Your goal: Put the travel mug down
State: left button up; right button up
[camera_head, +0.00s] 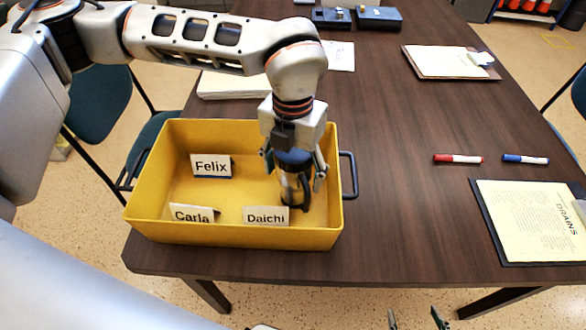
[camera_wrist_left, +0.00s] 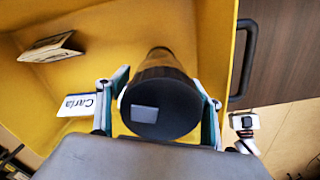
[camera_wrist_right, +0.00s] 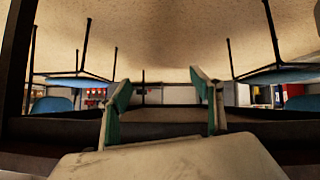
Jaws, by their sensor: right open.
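The travel mug (camera_head: 290,183), with a dark blue lid, a steel-coloured body and a dark handle, is upright inside the yellow crate (camera_head: 165,234), at its right end behind the Daichi card. My left gripper (camera_head: 293,174) points down with one finger on each side of the mug. In the left wrist view the round dark lid (camera_wrist_left: 160,108) fills the space between the fingers; whether they press on it is unclear. Whether the mug's base touches the crate floor is also unclear. My right gripper (camera_wrist_right: 160,88) is open and empty, low at the table's front edge.
Name cards Felix (camera_head: 211,166), Carla (camera_head: 192,213) and Daichi (camera_head: 266,215) stand in the crate. Right of it are a red marker (camera_head: 458,158), a blue marker (camera_head: 525,159) and a clipboard (camera_head: 530,222). The table's middle is clear.

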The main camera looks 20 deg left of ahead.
pick_arm(q)
notch_tip(320, 180, up, 12)
jog(key=shift+r+p, duration=0.2)
jog(key=shift+p, duration=0.6)
jog(key=shift+s+f, duration=0.1)
dwell(0.3)
